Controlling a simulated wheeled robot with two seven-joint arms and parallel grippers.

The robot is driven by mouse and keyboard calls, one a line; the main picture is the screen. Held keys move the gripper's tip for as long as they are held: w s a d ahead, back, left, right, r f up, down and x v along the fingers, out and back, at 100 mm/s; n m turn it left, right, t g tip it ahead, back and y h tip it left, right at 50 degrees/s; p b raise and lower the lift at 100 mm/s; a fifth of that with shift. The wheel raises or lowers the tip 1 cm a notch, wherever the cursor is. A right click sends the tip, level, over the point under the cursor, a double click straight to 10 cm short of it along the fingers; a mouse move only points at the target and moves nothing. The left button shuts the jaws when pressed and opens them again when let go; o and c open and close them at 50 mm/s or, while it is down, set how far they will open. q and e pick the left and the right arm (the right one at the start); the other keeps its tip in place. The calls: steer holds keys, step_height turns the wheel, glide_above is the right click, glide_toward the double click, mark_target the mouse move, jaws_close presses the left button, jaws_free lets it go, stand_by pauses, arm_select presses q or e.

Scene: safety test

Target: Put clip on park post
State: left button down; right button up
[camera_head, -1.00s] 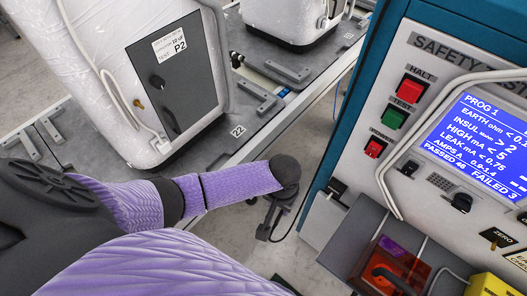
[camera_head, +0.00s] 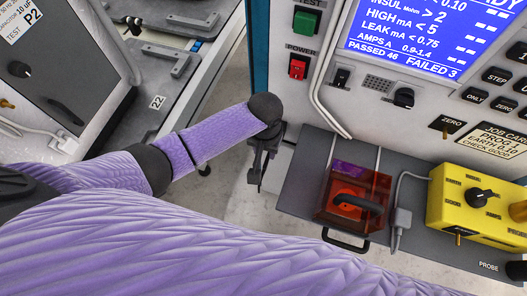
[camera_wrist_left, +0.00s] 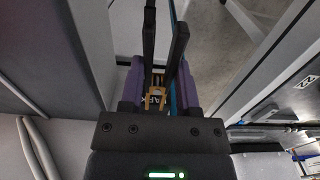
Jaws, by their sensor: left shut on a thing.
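My left gripper (camera_head: 260,175) hangs below the end of my purple-sleeved arm, beside the left end of the grey test shelf. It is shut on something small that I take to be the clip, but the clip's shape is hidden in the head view. In the left wrist view my left gripper (camera_wrist_left: 167,18) shows two dark fingers. Between their bases is a tan piece (camera_wrist_left: 155,98) with partly covered letters that seem to read "ARK". I cannot tell whether this is the park post or a label by it. My right gripper is not in view.
The test cabinet (camera_head: 390,120) has a blue screen (camera_head: 420,35). Its grey shelf (camera_head: 300,195) holds a red see-through box (camera_head: 350,200) with a black handle and a yellow box (camera_head: 475,205). A conveyor plate marked 22 (camera_head: 150,115) lies left.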

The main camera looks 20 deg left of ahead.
arm_select(q)
steer(key=shift+w, duration=0.1)
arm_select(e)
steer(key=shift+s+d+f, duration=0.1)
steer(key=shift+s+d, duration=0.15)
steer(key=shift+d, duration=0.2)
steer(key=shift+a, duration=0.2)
arm_select(q)
steer(key=shift+p, duration=0.5)
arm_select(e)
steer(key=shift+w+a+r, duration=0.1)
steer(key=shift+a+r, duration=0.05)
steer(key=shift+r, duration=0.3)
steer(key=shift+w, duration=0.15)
arm_select(q)
steer(key=shift+d+r+p, duration=0.1)
steer(key=shift+p, duration=0.25)
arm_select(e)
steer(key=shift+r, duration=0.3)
